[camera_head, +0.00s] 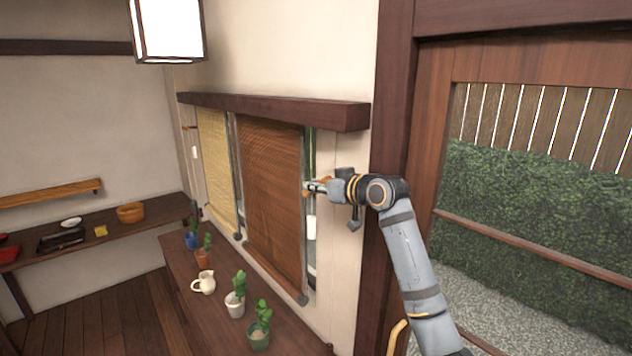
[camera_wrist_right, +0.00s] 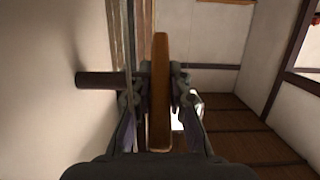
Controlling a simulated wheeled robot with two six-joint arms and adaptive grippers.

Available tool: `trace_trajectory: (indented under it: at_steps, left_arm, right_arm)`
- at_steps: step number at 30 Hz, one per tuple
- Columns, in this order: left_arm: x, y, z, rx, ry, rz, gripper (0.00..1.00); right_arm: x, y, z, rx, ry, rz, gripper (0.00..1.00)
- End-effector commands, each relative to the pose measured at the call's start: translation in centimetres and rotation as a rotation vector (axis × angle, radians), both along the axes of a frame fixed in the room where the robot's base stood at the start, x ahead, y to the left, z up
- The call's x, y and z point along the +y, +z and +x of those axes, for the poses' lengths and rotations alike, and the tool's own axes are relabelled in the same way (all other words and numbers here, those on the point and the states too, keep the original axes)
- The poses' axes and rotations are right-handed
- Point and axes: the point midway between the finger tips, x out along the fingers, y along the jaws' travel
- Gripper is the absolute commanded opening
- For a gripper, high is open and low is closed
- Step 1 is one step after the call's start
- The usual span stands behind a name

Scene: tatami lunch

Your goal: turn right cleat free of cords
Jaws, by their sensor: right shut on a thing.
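The right cleat is a flat orange-brown wooden bar that stands lengthwise between the fingers in the right wrist view (camera_wrist_right: 160,95). A dark peg (camera_wrist_right: 95,79) joins it to the pale wall on the left of that view. My right gripper (camera_wrist_right: 158,100) is shut on the cleat, with one finger on each side. In the head view my right gripper (camera_head: 316,187) is at the wall beside the brown blind (camera_head: 270,190) and hides most of the cleat. Thin cords (camera_wrist_right: 129,50) run beside the cleat on its wall side; whether they touch it I cannot tell. My left gripper is out of view.
A tan blind (camera_head: 213,165) hangs left of the brown one, under a dark wooden beam (camera_head: 270,108). A low shelf (camera_head: 180,263) below holds several potted plants and a white jug (camera_head: 204,282). A dark door post (camera_head: 390,150) stands just right of my right gripper.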

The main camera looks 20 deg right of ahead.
Motion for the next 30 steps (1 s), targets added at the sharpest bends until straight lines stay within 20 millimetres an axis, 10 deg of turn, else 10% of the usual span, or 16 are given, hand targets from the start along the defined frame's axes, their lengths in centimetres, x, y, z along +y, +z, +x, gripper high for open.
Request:
trace_trajectory:
  at_steps: [11,12,16,30]
  left_arm:
    - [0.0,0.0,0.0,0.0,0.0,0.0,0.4]
    - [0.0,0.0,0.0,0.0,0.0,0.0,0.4]
    - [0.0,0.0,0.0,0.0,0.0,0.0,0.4]
    - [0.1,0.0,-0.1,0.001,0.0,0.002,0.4]
  right_arm:
    - [0.0,0.2,0.0,0.0,-0.001,-0.001,0.0]
    - [0.0,0.2,0.0,0.0,-0.001,-0.001,0.21]
    - [0.0,0.1,0.0,0.0,-0.001,-0.001,0.38]
    - [-0.9,0.5,-1.8,-0.001,-0.004,-0.006,0.4]
